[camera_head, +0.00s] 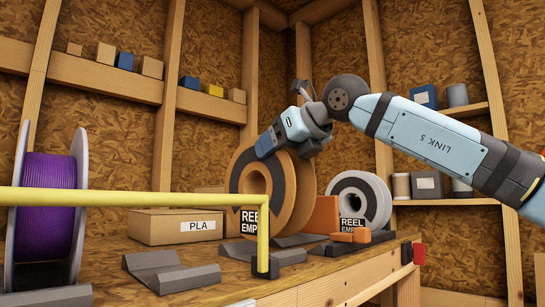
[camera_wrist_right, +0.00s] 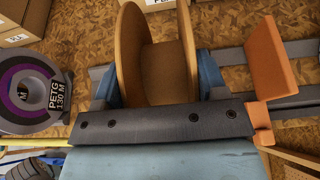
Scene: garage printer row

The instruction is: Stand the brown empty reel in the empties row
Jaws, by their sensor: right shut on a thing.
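The brown empty reel (camera_head: 304,192) stands upright over the bench, with a dark ring and a "REEL EMP…" label on its face. My right gripper (camera_head: 286,146) is shut on its upper part. In the right wrist view, the reel (camera_wrist_right: 160,70) sits between the two blue fingers of the gripper (camera_wrist_right: 158,82). A dark grey cradle (camera_head: 290,256) lies at its foot; I cannot tell whether the reel touches it. A grey empty reel (camera_head: 380,200), also labelled, stands behind to the right. My left gripper is not in view.
An orange upright piece (camera_head: 324,214) stands close to the brown reel's right. A yellow rail (camera_head: 130,198) crosses in front and bends down to the bench. A purple spool (camera_head: 46,205) stands at left, a PLA box (camera_head: 160,228) behind. Another grey cradle (camera_head: 172,273) is empty.

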